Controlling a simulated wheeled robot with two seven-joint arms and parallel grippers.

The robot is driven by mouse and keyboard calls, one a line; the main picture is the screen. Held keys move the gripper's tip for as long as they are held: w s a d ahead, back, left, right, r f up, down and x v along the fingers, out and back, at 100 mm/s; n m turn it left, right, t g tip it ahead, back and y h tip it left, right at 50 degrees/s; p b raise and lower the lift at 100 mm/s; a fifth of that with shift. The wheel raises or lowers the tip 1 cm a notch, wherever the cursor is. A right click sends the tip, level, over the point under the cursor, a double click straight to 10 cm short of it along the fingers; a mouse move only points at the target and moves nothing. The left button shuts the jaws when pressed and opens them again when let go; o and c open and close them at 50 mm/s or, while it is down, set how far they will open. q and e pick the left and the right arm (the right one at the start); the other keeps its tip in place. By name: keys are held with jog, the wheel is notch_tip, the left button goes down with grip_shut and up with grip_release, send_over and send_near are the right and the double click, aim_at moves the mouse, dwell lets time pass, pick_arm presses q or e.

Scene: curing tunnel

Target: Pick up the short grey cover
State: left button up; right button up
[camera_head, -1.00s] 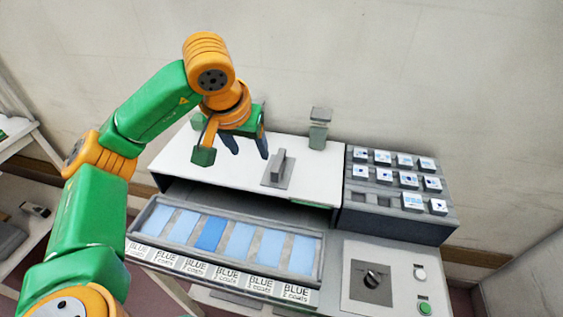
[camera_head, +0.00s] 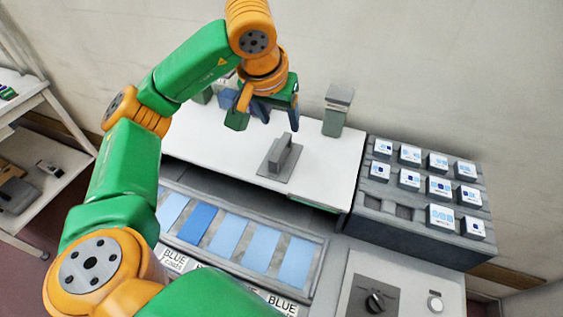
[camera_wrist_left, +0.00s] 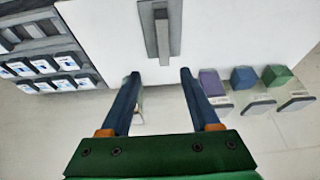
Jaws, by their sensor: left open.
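A grey plate with an upright grey handle, which looks like the short grey cover (camera_head: 284,157), lies on the white top of the bench unit (camera_head: 330,160). It also shows at the top middle of the left wrist view (camera_wrist_left: 162,28). My left gripper (camera_head: 254,110) is above the white top, behind and left of the cover in the head view. Its two blue fingers are apart with nothing between them. In the left wrist view the gripper (camera_wrist_left: 160,76) has its fingertips just short of the handle's near end. My right gripper is out of sight.
A grey-green block (camera_head: 335,118) stands at the back edge. A dark rack (camera_head: 400,228) with several labelled cubes is at the right. A tray of blue panels (camera_head: 228,238) lies in front. The wrist view shows purple (camera_wrist_left: 211,82), blue (camera_wrist_left: 244,80) and green (camera_wrist_left: 277,77) blocks.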

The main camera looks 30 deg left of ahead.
pick_arm(q)
jog(key=b, duration=0.4)
send_over(280, 147)
jog(key=s+d, duration=0.1)
jog(key=s, duration=0.1)
jog(key=f, duration=0.5)
jog(key=shift+s+d+f, duration=0.1)
jog(key=shift+d+f, duration=0.1)
jog(key=shift+w+f, duration=0.2)
jog(key=shift+w, duration=0.05)
jog(key=p+x, duration=0.1)
jog(key=x, duration=0.3)
jog(key=a+p+x, duration=0.1)
jog(key=x, duration=0.1)
jog(key=shift+s+p, duration=0.15)
jog(key=shift+p, duration=0.2)
jog(key=shift+f, duration=0.15)
grip_shut()
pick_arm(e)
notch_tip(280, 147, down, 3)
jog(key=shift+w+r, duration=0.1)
